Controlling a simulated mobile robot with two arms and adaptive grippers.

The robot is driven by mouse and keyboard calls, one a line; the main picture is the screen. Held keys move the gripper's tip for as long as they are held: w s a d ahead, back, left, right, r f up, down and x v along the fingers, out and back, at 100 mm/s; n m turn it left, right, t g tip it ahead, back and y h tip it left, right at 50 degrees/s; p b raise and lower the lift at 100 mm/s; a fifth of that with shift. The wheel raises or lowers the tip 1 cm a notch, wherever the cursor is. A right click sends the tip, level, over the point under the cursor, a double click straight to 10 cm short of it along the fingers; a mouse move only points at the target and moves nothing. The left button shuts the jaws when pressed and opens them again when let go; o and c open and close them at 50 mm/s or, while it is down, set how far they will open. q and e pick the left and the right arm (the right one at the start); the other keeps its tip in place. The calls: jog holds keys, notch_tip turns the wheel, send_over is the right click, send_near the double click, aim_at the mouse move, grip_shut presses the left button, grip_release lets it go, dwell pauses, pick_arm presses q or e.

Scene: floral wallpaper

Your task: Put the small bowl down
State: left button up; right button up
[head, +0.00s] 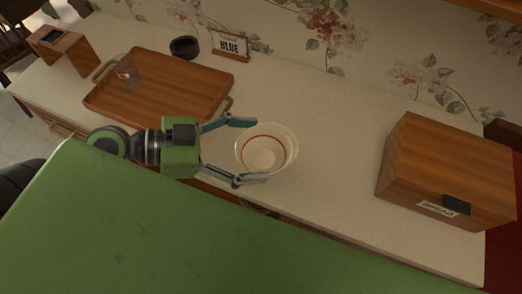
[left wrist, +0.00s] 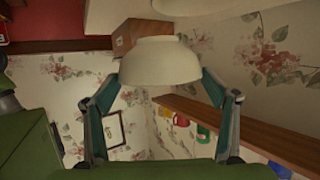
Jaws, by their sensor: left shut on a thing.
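The small bowl (head: 266,158) is pale cream, with a thin red ring showing inside it in the head view. My left gripper (head: 262,149) is shut on it, with one finger on each side of the bowl. In the left wrist view the bowl (left wrist: 160,62) sits between the fingertips of the gripper (left wrist: 161,88). That view appears upside down, and the bowl's foot points to the top of the picture. The bowl is over the counter (head: 330,190) near its front edge. Its exact height above the counter is hard to tell. My right gripper is not in view.
A wooden tray (head: 165,88) with a clear item in it lies to the left. A wooden box (head: 445,170) stands at the right. The counter between bowl and box is clear.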

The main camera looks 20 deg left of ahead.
aim_at(252, 142)
pick_arm(q)
jog(key=w+f+b, duration=0.1)
jog(key=w+b, duration=0.1)
jog(key=b, duration=0.1)
jog(key=w+f+b, duration=0.1)
jog(key=f+b, duration=0.1)
jog(key=b, duration=0.2)
jog(key=shift+w+a+f, duration=0.2)
jog(key=shift+w+f, duration=0.05)
jog(key=shift+w, duration=0.1)
jog(key=shift+w+a+f, duration=0.15)
jog(key=shift+w+f, duration=0.85)
jog(key=shift+w, duration=0.25)
jog(key=shift+w+f, duration=0.4)
jog(key=shift+f, duration=0.1)
notch_tip(252, 142, down, 3)
jog(key=shift+w+f+p, duration=0.1)
jog(key=shift+p, duration=0.35)
jog(key=shift+f, duration=0.2)
